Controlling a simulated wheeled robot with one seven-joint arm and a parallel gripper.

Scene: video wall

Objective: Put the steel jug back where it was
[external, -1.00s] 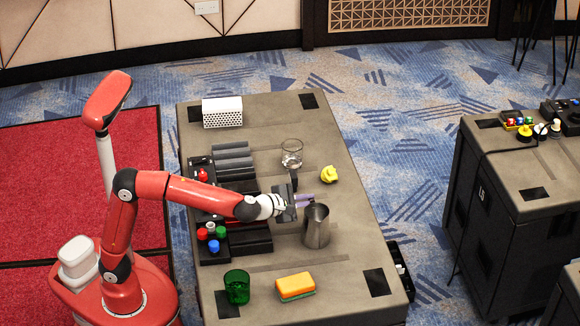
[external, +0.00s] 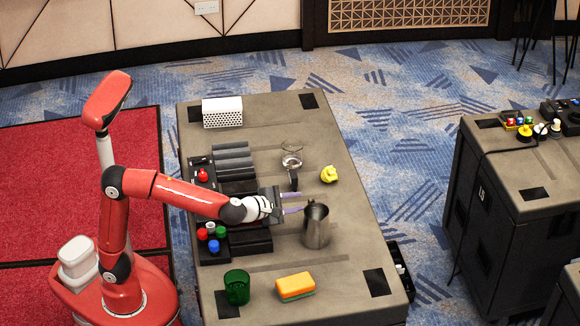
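The steel jug (external: 316,228) stands upright on the grey table, right of the middle. My gripper (external: 292,203) is just left of the jug's upper part and points right. Its two purple fingertips are spread apart with nothing seen between them. They look clear of the jug, though the exact gap is hard to judge from this view.
A clear glass (external: 292,157), a small dark upright item (external: 294,181) and a yellow object (external: 329,174) are behind the gripper. A green cup (external: 237,287) and a sponge (external: 295,287) lie in front. A white perforated box (external: 222,112) stands at the back left.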

